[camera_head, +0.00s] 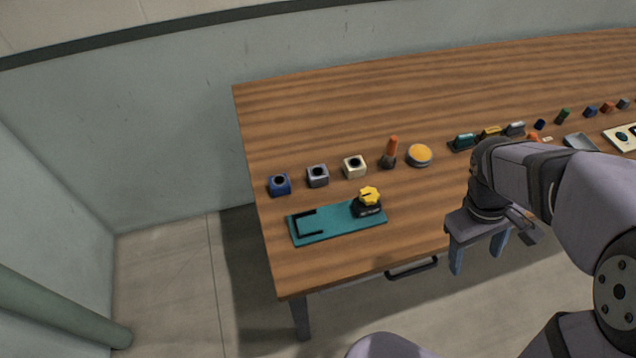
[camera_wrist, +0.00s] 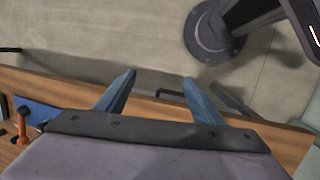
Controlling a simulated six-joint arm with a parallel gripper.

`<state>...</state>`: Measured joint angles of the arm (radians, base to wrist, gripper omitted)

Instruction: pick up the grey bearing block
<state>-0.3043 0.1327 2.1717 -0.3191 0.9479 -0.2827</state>
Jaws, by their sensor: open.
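The grey bearing block (camera_head: 317,176) is a small cube with a dark round hole. It stands upright on the wooden table near the left end, between a blue block (camera_head: 280,185) and a cream block (camera_head: 355,166). My gripper (camera_head: 478,258) is open and empty at the table's front edge, well to the right of the grey block. In the wrist view its two blue fingers (camera_wrist: 158,85) are spread apart with nothing between them. The grey block does not show in the wrist view.
A teal plate (camera_head: 338,231) with a black bracket and a yellow-knobbed clamp (camera_head: 368,201) lies in front of the blocks. An orange-handled tool (camera_head: 391,152) and a round yellow-topped tin (camera_head: 419,155) stand right of them. The table behind the blocks is clear.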

